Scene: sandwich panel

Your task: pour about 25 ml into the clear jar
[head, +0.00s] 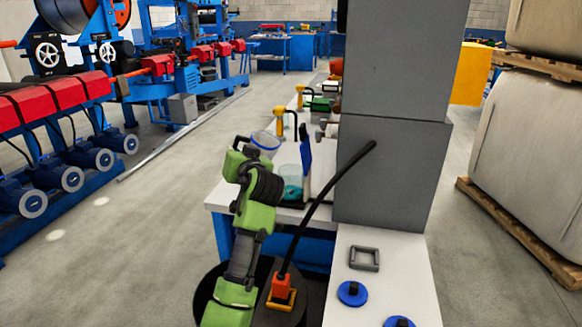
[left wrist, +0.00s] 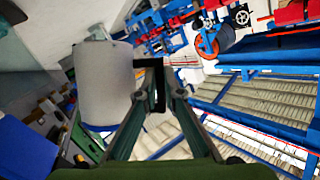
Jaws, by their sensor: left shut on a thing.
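My left gripper (head: 246,150) is shut on the dark handle (left wrist: 147,72) of a pale, translucent jug (head: 265,144). The jug is held in the air above the near end of the white bench, and it looks slightly tilted. In the left wrist view the jug (left wrist: 104,80) fills the space left of the fingers; its contents cannot be made out. A clear jar (head: 291,187) with teal contents stands on the bench, below and right of the jug and apart from it. My right gripper is not in view.
A blue upright panel (head: 305,156) stands right behind the jar. Yellow-topped fixtures (head: 279,116) line the bench farther back. A tall grey cabinet (head: 390,160) blocks the right side. A white counter (head: 388,268) holds a grey frame (head: 364,258) and blue discs (head: 352,293).

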